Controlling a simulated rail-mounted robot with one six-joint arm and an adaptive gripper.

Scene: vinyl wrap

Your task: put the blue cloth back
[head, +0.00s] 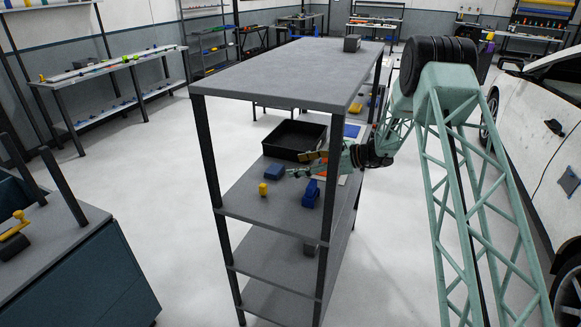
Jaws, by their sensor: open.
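A small folded-looking blue piece, which looks like the blue cloth (273,173), lies on the upper-middle shelf of the grey rack (262,204), just left of my fingertips. My gripper (299,165) reaches in from the right over that shelf, low and pointing left. Its fingers are apart and nothing shows between them. A gap seems to remain between the fingers and the blue piece, but the depth is hard to tell. A rack post partly hides my gripper.
A black open bin (291,136) stands behind my gripper. A yellow item (263,189) and a dark blue tool-like item (311,194) lie in front. A flat blue piece (352,131) lies farther back. The rack's top board (290,75) hangs above; a white car (540,140) stands right.

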